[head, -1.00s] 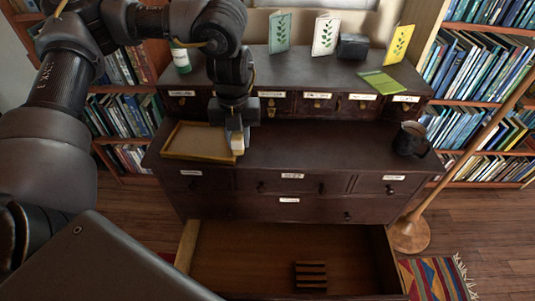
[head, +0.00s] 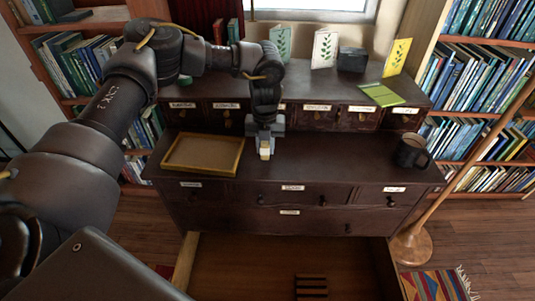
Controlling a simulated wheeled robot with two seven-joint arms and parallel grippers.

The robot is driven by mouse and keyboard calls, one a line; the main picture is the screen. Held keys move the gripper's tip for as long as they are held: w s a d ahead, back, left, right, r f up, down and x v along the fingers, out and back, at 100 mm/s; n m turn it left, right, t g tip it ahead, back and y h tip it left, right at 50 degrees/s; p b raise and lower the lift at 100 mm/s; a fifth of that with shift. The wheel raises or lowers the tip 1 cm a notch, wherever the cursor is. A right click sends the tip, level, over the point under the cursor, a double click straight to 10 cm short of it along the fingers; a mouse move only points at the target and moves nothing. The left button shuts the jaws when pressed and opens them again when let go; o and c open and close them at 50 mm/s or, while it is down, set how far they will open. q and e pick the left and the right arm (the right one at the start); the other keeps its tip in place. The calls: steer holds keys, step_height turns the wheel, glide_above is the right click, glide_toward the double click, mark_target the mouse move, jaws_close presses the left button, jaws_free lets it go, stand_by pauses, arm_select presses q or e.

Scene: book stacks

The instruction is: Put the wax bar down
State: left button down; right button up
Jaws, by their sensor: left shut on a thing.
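My left gripper (head: 265,138) points down over the dark desk top of the cabinet (head: 330,160), just right of the tray. It is shut on a small pale, yellowish block, the wax bar (head: 265,153). The bar is low, close to the desk top; I cannot tell whether it touches. The gripper hides the bar's upper part. My right gripper is not in view.
A shallow wooden tray (head: 204,155) lies empty left of the gripper. A dark mug (head: 411,152) stands at the right end. Cards, a dark box (head: 352,60) and a green booklet (head: 381,95) are on the upper shelf. An open drawer (head: 250,268) sticks out below.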

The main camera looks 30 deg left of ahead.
mark_target(267, 154)
arm_select(q)
steer(key=shift+w+f, duration=0.3)
steer(key=shift+f, duration=0.05)
step_height(267, 154, down, 3)
steer(key=shift+w+f, duration=0.1)
steer(key=shift+w, duration=0.05)
steer(key=shift+f, duration=0.25)
steer(key=c, duration=1.2)
jaws_free()
steer(key=shift+o, duration=0.2)
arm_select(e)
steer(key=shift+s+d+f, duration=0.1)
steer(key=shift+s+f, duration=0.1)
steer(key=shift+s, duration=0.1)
